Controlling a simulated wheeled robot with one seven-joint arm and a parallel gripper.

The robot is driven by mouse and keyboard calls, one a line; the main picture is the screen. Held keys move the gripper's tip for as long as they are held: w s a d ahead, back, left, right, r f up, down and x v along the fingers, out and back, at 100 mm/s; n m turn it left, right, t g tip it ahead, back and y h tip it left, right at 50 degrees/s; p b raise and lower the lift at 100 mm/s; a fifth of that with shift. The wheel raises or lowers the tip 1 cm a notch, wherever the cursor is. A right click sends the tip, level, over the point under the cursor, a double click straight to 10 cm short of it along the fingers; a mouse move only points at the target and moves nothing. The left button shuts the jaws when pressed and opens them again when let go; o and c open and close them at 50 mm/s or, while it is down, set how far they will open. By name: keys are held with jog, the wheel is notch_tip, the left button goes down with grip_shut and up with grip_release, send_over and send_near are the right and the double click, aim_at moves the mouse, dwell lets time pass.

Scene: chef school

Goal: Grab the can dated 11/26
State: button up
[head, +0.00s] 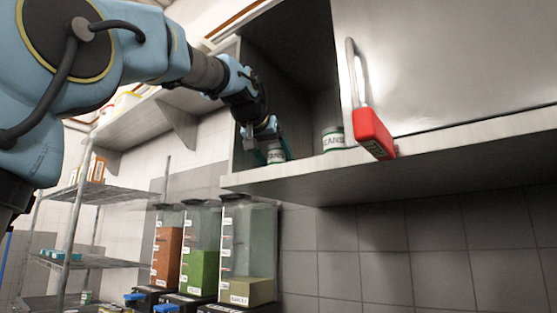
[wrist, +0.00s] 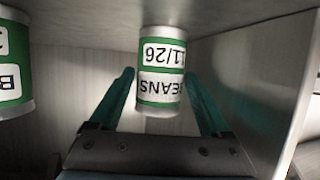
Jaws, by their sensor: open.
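The can dated 11/26 (wrist: 160,60) is white and green and reads BEANS, upside down in the wrist view. It stands between the two teal fingers of my gripper (wrist: 159,76), which is open with a finger on either side and a visible gap to each. In the head view my gripper (head: 268,146) reaches into the open left part of the wall cabinet, and the can (head: 277,154) shows partly behind the fingers. A second similar can (wrist: 14,62) is at the left edge of the wrist view; its date is not readable. It also shows in the head view (head: 333,139).
The cabinet's metal door (head: 450,60) covers its right part. A red padlock (head: 373,132) hangs at the door's left edge, close to the second can. The cabinet side wall (wrist: 255,85) is right of my gripper in the wrist view. Food dispensers (head: 248,255) stand below.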

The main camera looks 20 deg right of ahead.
jog(key=shift+p+x, duration=0.3)
jog(key=shift+x, duration=0.8)
jog(key=shift+r, duration=0.1)
grip_shut()
